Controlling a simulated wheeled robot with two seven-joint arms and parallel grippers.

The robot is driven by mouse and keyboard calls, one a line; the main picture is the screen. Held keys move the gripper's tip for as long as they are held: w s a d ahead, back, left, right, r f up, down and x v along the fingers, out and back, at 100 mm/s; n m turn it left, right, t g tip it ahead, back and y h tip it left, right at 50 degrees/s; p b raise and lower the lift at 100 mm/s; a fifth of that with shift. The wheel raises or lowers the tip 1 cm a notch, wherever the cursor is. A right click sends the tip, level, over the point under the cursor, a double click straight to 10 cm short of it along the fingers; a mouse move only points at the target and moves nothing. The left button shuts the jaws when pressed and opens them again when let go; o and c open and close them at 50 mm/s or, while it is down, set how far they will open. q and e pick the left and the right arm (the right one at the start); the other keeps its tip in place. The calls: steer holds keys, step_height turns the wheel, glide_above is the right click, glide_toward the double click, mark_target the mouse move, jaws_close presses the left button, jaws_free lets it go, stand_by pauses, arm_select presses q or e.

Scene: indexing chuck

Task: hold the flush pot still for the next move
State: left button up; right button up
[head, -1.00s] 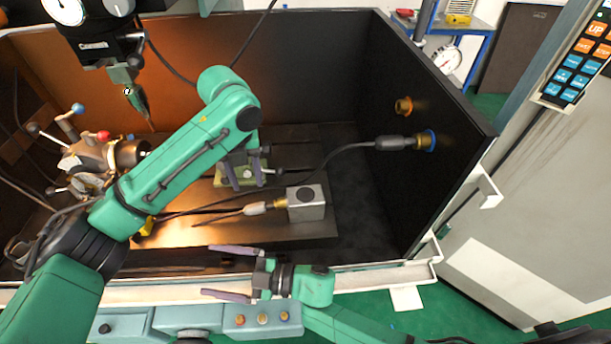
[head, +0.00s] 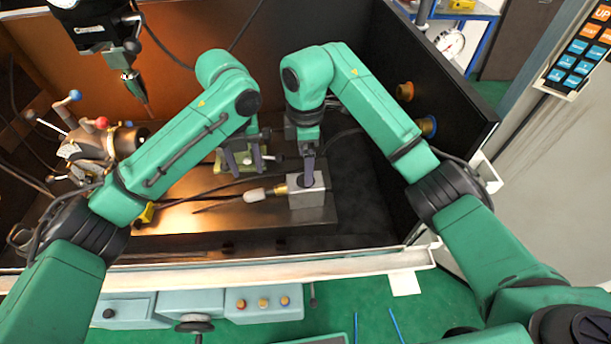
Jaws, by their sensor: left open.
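I take the flush pot to be the grey metal block (head: 307,197) with a round dark opening in its top. It stands on the machine table, and a brass fitting (head: 281,190) with a white sleeve (head: 256,195) sticks out of its left side. My right gripper (head: 308,178) points down over the pot's top, its fingers at or just above the opening. The fingers line up in this view, so their gap and any contact are hidden.
A chuck with ball-ended levers (head: 108,143) stands at left, below a hanging spindle tool (head: 133,84). A dark hose runs across the table (head: 268,219). The right wall has an orange port (head: 404,91) and a blue-ringed port (head: 428,126), partly behind my right arm.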

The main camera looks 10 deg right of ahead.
mark_target(306, 190)
step_height(306, 190, down, 12)
steer(key=shift+r, duration=0.15)
jaws_close()
steer(key=c, duration=0.8)
jaws_free()
steer(key=c, duration=0.7)
